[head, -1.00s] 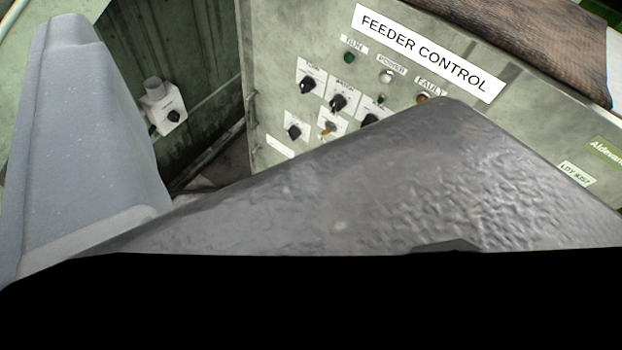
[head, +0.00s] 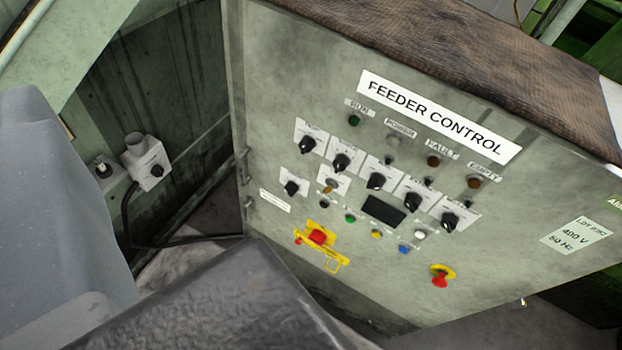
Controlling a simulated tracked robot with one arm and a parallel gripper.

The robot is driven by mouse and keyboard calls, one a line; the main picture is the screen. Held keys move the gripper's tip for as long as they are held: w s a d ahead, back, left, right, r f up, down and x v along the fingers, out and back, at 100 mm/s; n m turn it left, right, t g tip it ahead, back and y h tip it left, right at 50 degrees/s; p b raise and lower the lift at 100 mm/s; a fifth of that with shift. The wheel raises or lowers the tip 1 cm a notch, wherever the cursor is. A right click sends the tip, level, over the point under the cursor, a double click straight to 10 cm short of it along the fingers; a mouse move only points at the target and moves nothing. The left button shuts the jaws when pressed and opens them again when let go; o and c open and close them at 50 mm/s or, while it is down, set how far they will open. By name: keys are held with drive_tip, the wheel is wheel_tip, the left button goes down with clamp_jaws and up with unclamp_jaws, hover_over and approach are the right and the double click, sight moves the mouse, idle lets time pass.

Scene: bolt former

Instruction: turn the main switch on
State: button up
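The feeder control panel (head: 285,90) fills the middle and right, tilted in view. A red handle on a yellow plate (head: 317,237), which looks like the main switch, sits low on its left side. A yellow bracket-like outline (head: 335,263) is just below it. I cannot read whether it is on or off. A light grey part of mine (head: 55,200) fills the left, and a dark textured part of mine (head: 215,310) covers the bottom. Their edge is short of the panel's switch in the picture. No fingertips can be made out, so the gripper opening is unclear.
A red button on yellow (head: 440,278) is low on the right. Several black knobs (head: 341,162) and lamps, including a dull POWER lamp (head: 393,140), sit above. A brown cover (head: 450,35) lies on top.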

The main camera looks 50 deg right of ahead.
drive_tip(key=o, duration=0.4)
drive_tip(key=shift+w+a+f, duration=0.1)
drive_tip(key=shift+w+f, duration=0.1)
drive_tip(key=shift+w, duration=0.1)
drive_tip(key=shift+c, duration=0.2)
drive_tip(key=w+a+f+m+t+b, duration=0.15)
drive_tip(key=w+f+b, duration=0.25)
drive_tip(key=w+f, duration=1.55)
drive_tip(key=w+d+f+m+g+h+b, duration=0.15)
drive_tip(key=w+d+f, duration=0.35)
drive_tip(key=f, duration=0.6)
drive_tip(key=w+d+f+m+h+b, duration=0.25)
drive_tip(key=w+f, duration=0.35)
drive_tip(key=f, duration=0.5)
drive_tip(key=g+h+b, duration=0.8)
drive_tip(key=g+h, duration=0.2)
drive_tip(key=h, duration=0.3)
approach(317, 238)
drive_tip(key=w+d, duration=0.1)
drive_tip(key=d, duration=0.1)
drive_tip(key=w+d+f, duration=0.1)
drive_tip(key=d, duration=0.2)
drive_tip(key=w+d+f, duration=0.1)
drive_tip(key=d, duration=0.2)
drive_tip(key=shift+f, duration=0.25)
